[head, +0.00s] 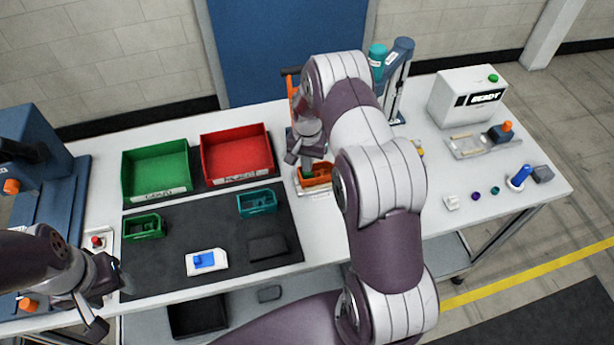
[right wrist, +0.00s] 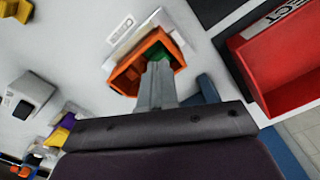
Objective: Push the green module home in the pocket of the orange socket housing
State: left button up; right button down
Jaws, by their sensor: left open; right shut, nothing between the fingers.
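The orange socket housing (head: 321,180) sits on a white plate on the table, just right of the red bin. The right wrist view shows it too (right wrist: 125,77), with the green module (right wrist: 157,51) down inside its pocket. My right gripper (right wrist: 158,72) is shut and empty, its fingertips pointing into the pocket at the module. They overlap the module in view, and I cannot tell whether they touch it. In the head view, the right gripper (head: 307,162) hides part of the housing. My left gripper (head: 107,297) is open and empty at the lower left, by the mat's edge.
A green bin (head: 126,179) and a red bin (head: 206,167) stand left of the housing. A dark mat (head: 175,237) holds a green housing (head: 144,228), a teal housing (head: 257,203) and a white-and-blue part (head: 206,264). A white READY box (head: 462,92) stands right.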

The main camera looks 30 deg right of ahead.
jog(key=shift+f, duration=0.1)
dwell(0.3)
jog(key=shift+f+b, duration=0.65)
jog(key=shift+f, duration=0.1)
jog(key=shift+r, duration=0.1)
notch_tip(320, 180, up, 7)
jog(key=p, duration=0.5)
dwell(0.4)
